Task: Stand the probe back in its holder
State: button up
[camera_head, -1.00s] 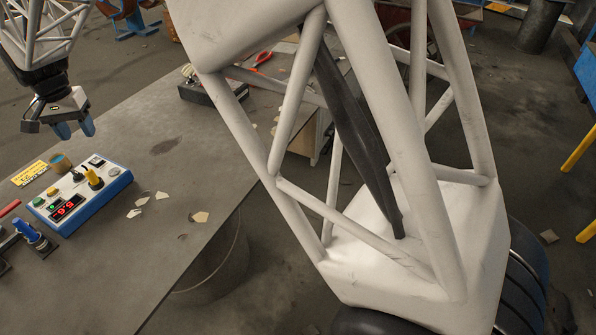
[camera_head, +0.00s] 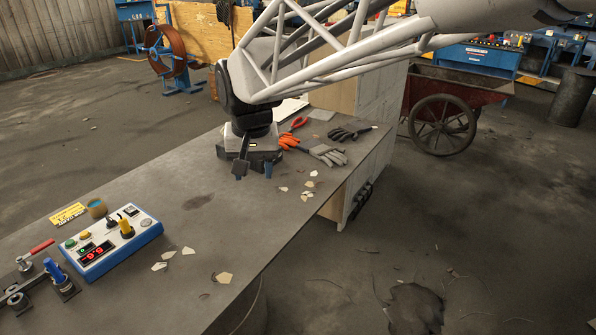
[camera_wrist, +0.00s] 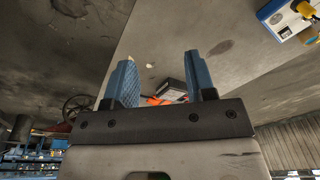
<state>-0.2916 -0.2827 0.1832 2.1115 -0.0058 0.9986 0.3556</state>
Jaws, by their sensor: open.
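My gripper (camera_head: 254,172) is open and empty above the far half of the grey table (camera_head: 150,190). In the wrist view its two blue fingers (camera_wrist: 163,78) stand apart. A blue and white control box (camera_head: 112,243) with a red display sits at the near left. A yellow-handled piece (camera_head: 126,228) stands upright on it, with a thin dark stick (camera_head: 114,219) beside it. I cannot tell for sure which thing is the probe or its holder.
Gloves (camera_head: 322,151) and red pliers (camera_head: 298,123) lie right of my gripper. A small cup (camera_head: 97,208) and yellow label (camera_head: 67,214) stand behind the control box. A red lever (camera_head: 40,247) and blue-handled piece (camera_head: 55,271) are at the left edge. Pale chips are scattered about.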

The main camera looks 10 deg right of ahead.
jog(key=s+d+f, duration=0.2)
jog(key=s+d, duration=0.5)
jog(key=s, duration=0.3)
jog(key=s+d+f+t, duration=0.1)
jog(key=s+d+f, duration=0.2)
jog(key=s+d, duration=0.5)
jog(key=s, duration=0.3)
jog(key=shift+d+f+n+h, duration=0.15)
jog(key=shift+d+n+h, duration=0.1)
jog(key=shift+n+h, duration=0.05)
jog(key=shift+c, duration=0.4)
dwell(0.6)
